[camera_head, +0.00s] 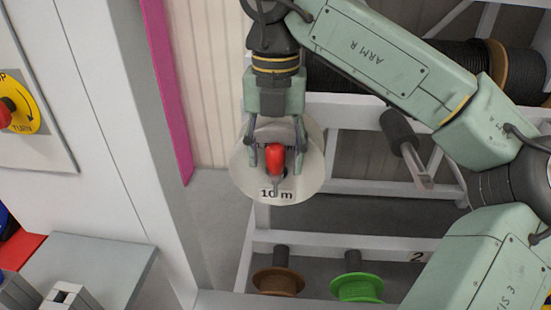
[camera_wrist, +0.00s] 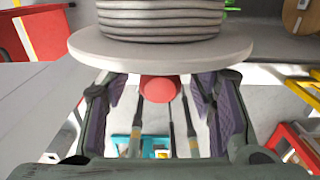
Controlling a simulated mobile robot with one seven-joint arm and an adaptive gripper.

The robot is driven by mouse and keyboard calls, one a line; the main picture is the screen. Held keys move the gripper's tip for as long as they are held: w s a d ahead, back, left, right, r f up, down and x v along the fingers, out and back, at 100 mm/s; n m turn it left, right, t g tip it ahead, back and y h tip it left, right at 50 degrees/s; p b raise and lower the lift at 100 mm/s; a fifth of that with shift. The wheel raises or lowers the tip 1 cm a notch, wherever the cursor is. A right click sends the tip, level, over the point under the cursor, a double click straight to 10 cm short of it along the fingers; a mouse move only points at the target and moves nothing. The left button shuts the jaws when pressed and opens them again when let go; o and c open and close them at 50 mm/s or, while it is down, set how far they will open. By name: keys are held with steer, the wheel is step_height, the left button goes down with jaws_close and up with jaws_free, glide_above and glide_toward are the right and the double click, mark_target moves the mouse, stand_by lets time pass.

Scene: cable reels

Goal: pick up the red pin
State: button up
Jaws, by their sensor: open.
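The red pin (camera_head: 274,160) shows in front of a pale round reel flange (camera_head: 243,180) marked "10 m". In the wrist view the red pin (camera_wrist: 158,88) is a rounded red end just below the flange's rim (camera_wrist: 160,58). My gripper (camera_head: 276,158) is open, with one finger on each side of the pin. In the wrist view my gripper (camera_wrist: 160,105) shows dark pads spread left and right of the pin, with visible gaps. Most of the pin's shaft is hidden or unclear in the wrist view.
A white rack (camera_head: 380,240) stands behind, with a brown reel (camera_head: 278,283) and a green reel (camera_head: 357,288) low down. A dark spool (camera_head: 398,125) on a bracket is to the right. A white cabinet wall (camera_head: 110,130) and magenta strip (camera_head: 166,85) lie left.

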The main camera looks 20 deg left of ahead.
steer(key=shift+c, duration=0.6)
jaws_close()
step_height(320, 180, up, 10)
steer(key=shift+r+p, duration=0.1)
steer(key=shift+p, duration=0.75)
